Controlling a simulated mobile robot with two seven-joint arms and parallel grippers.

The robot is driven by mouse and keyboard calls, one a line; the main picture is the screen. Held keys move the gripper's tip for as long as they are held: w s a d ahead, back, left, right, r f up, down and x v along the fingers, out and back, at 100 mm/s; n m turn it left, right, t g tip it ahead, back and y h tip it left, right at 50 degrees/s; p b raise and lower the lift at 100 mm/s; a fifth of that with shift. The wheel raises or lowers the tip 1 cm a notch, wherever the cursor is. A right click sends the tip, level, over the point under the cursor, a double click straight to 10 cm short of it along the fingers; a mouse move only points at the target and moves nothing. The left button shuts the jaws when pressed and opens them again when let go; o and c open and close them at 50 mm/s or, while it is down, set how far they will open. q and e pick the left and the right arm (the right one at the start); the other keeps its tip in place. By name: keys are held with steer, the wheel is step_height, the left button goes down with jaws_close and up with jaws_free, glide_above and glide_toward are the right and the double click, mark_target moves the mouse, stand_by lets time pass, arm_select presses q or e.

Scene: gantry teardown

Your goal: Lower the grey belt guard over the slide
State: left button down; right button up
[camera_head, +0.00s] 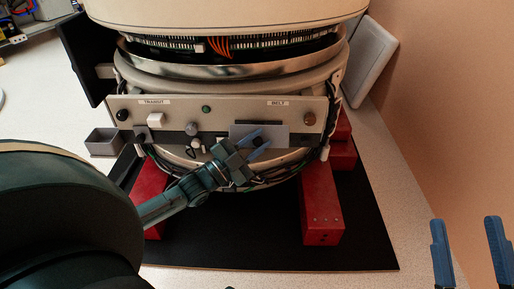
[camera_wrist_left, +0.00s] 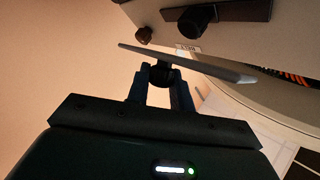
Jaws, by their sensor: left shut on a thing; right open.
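The grey belt guard (camera_head: 278,131) is a flat plate in front of the right part of the cream panel, below the BELT label. My left gripper (camera_head: 259,141) is shut on the guard's dark knob. In the left wrist view the guard (camera_wrist_left: 215,69) shows nearly edge-on, its knob (camera_wrist_left: 162,74) between the fingers, apart from the panel. My right gripper (camera_head: 471,252) is open and empty at the lower right.
The cream panel (camera_head: 230,101) carries a white block (camera_head: 155,119), a green button (camera_head: 206,109) and a brown knob (camera_head: 310,118). Cables loop below it. Red blocks (camera_head: 322,212) stand on a black mat (camera_head: 260,248). A small grey bin (camera_head: 104,141) stands at left.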

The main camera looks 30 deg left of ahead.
mark_target(257, 144)
arm_select(q)
steer(key=m+h+b, duration=0.1)
steer(key=f+m+h+b, duration=0.1)
steer(key=m, duration=0.1)
steer(key=shift+w+a+f+t, duration=0.15)
steer(key=shift+w+f+t, duration=0.15)
steer(key=shift+w, duration=0.1)
steer(key=shift+w+a+f+m+h, duration=0.1)
steer(key=shift+m+h, duration=0.4)
steer(key=shift+m, duration=0.1)
steer(key=shift+w+f+m+h, duration=0.1)
steer(key=shift+m+h, duration=0.4)
steer(key=shift+m, duration=0.1)
steer(key=shift+w+a+f+m+h+b, duration=0.1)
steer(key=shift+w+m+h+b, duration=0.1)
steer(key=shift+m+h, duration=0.55)
steer(key=shift+w+a+f+m+h+b, duration=0.1)
steer(key=shift+m+h+b, duration=0.1)
steer(key=shift+m+h, duration=0.55)
arm_select(e)
steer(key=shift+s+d+r+n+y, duration=0.1)
steer(key=shift+s+r+n+y, duration=0.1)
steer(key=shift+r+n+y, duration=1)
steer(key=shift+s+d+r+n+y, duration=0.15)
steer(key=shift+r+n+y, duration=0.75)
steer(key=shift+n+y, duration=0.5)
arm_select(q)
steer(key=c, duration=1.2)
jaws_free()
steer(key=shift+c, duration=0.2)
